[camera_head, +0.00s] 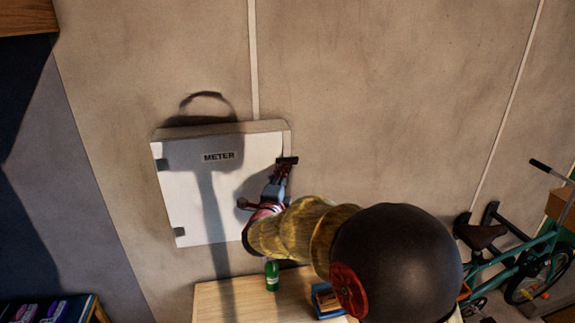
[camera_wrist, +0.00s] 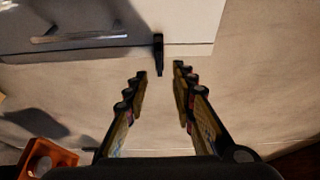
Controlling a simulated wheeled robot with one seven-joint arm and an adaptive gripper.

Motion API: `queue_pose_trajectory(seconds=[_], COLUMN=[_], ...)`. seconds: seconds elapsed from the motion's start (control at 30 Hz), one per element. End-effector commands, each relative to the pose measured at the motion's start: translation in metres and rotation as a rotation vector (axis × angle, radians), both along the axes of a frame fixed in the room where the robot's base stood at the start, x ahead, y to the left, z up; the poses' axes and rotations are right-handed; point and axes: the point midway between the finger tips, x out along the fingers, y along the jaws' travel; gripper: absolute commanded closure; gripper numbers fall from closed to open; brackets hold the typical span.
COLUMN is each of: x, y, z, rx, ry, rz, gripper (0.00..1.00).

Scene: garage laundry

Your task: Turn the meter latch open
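The white meter box (camera_head: 190,190), with a "METER" label (camera_head: 218,156), is on the wall and its door looks shut. Its small dark latch (camera_head: 287,160) is at the right edge of the door. In the wrist view the latch (camera_wrist: 158,55) is a black bar standing across the box's edge. My gripper (camera_head: 282,170) is at the latch, partly hiding it in the head view. In the wrist view my gripper (camera_wrist: 160,70) is open, with the latch's end in line with the gap between the fingertips. I see no clear contact with either finger.
A wooden bench (camera_head: 215,299) below the box holds a green bottle (camera_head: 272,276) and a small blue and orange box (camera_head: 326,299). An orange container (camera_wrist: 45,158) shows in the wrist view. A teal bicycle (camera_head: 520,258) stands at the right. The wall right of the box is bare.

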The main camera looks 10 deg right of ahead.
Motion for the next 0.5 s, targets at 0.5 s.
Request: queue_pose_trajectory(seconds=[0.5], x=[0.057], y=[-0.023], z=[0.001], rx=[0.011], ry=[-0.001], rz=[0.003], gripper=[0.74])
